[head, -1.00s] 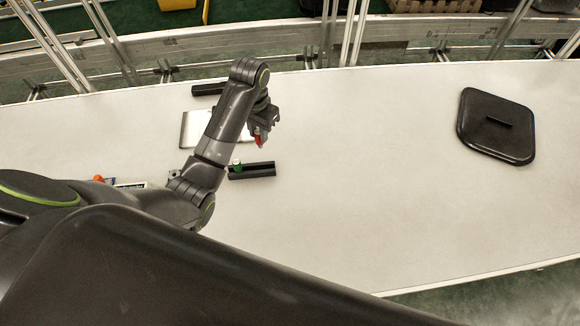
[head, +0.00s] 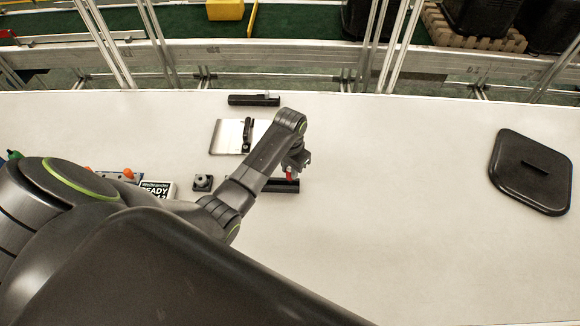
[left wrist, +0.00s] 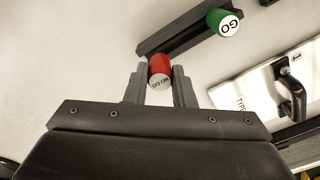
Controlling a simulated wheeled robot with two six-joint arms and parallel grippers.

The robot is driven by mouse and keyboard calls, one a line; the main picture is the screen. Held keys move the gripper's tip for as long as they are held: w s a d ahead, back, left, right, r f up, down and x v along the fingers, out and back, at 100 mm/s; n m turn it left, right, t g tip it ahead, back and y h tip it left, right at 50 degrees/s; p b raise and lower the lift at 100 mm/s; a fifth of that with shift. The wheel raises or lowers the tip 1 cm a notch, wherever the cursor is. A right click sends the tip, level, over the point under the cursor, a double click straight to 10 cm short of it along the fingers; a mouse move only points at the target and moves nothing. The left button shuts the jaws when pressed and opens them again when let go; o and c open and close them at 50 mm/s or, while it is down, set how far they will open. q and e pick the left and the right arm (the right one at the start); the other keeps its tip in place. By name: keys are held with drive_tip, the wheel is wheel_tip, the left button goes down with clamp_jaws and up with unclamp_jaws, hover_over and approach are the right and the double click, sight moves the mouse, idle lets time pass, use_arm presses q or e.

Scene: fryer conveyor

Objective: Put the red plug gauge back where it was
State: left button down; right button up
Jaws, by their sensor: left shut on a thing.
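The red plug gauge (head: 289,174) is between the fingers of my left gripper (head: 290,164), which is shut on it. In the left wrist view its NO GO end (left wrist: 159,80) faces the camera between the fingertips (left wrist: 159,88). A black bar-shaped holder (head: 282,186) lies on the table, and the red gauge shows over its right part. I cannot tell whether the gauge touches the holder. The green GO gauge (left wrist: 224,23) stands at the holder's (left wrist: 180,35) other end; my arm hides it in the head view. My right gripper is not in view.
A metal plate (head: 226,138) with a black handle lies behind the holder, with another black bar (head: 254,100) farther back. A READY label (head: 156,188) and a small dark block (head: 203,183) are at left. A black lid (head: 530,172) lies at far right. The table's middle right is clear.

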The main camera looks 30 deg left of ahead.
use_arm(q)
drive_tip(key=shift+f, duration=0.25)
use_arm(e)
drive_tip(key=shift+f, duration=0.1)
use_arm(q)
drive_tip(key=shift+f, duration=0.35)
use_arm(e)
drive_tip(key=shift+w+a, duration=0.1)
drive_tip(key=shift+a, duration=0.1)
use_arm(q)
drive_tip(key=c, duration=1.2)
unclamp_jaws()
drive_tip(key=shift+c, duration=0.2)
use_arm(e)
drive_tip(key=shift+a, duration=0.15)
